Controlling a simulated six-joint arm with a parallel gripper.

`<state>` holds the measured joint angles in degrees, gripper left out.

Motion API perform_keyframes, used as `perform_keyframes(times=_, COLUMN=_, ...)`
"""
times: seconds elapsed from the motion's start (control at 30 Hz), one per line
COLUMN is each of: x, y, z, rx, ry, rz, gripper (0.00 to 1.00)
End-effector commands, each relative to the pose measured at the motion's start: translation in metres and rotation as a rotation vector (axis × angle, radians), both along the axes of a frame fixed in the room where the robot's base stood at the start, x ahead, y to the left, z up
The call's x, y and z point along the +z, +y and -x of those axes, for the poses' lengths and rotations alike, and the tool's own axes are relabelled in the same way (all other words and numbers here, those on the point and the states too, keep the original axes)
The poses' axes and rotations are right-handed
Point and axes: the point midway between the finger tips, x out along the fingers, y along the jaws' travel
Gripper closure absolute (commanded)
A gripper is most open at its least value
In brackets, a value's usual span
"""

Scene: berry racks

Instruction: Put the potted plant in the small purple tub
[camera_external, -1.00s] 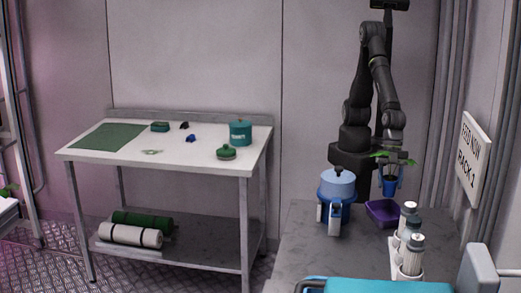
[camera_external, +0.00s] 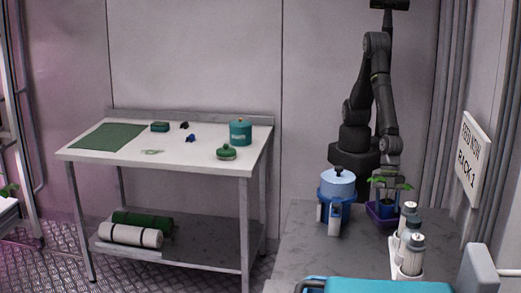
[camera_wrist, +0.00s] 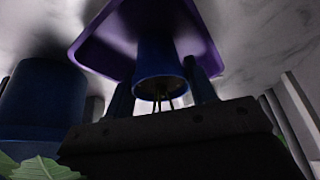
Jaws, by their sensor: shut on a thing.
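The potted plant is a blue pot (camera_external: 387,208) with green leaves (camera_external: 404,185). It stands low within the outline of the small purple tub (camera_external: 373,213); I cannot tell whether its base touches the tub floor. My gripper (camera_external: 386,193) is above the tub, pointing down, and is shut on the pot. In the wrist view the pot (camera_wrist: 157,62) is between my two fingers (camera_wrist: 162,95), with the purple tub (camera_wrist: 92,48) around its far end. A leaf (camera_wrist: 45,169) shows at the lower left there.
A blue canister with a light lid (camera_external: 337,190) stands close to the left of the tub. White bottles in a rack (camera_external: 408,250) stand in front right. A cyan object (camera_external: 390,285) is at the near edge. A white table (camera_external: 190,155) with small items is at left.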

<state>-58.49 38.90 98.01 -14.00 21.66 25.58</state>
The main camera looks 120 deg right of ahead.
Motion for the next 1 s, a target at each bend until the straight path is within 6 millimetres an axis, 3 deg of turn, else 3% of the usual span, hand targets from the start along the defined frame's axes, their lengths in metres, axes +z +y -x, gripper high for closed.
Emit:
perform_keyframes(times=0.03, x=-0.002, y=0.000, z=0.000, rx=0.000, ry=0.001, rz=0.001, gripper=0.73)
perform_keyframes(times=0.07, x=-0.003, y=0.000, z=0.000, rx=0.001, ry=0.000, rz=0.001, gripper=0.47)
perform_keyframes(times=0.1, x=-0.002, y=0.000, z=0.000, rx=0.000, ry=0.000, rz=0.000, gripper=0.40)
perform_keyframes(times=0.4, x=-0.001, y=0.000, z=0.000, rx=0.000, ry=0.000, rz=0.000, gripper=0.40)
perform_keyframes(times=0.57, x=0.009, y=-0.002, z=0.002, rx=0.000, ry=0.000, rz=0.000, gripper=0.40)
perform_keyframes(times=1.0, x=0.078, y=-0.022, z=0.022, rx=0.000, ry=-0.001, rz=-0.003, gripper=0.40)
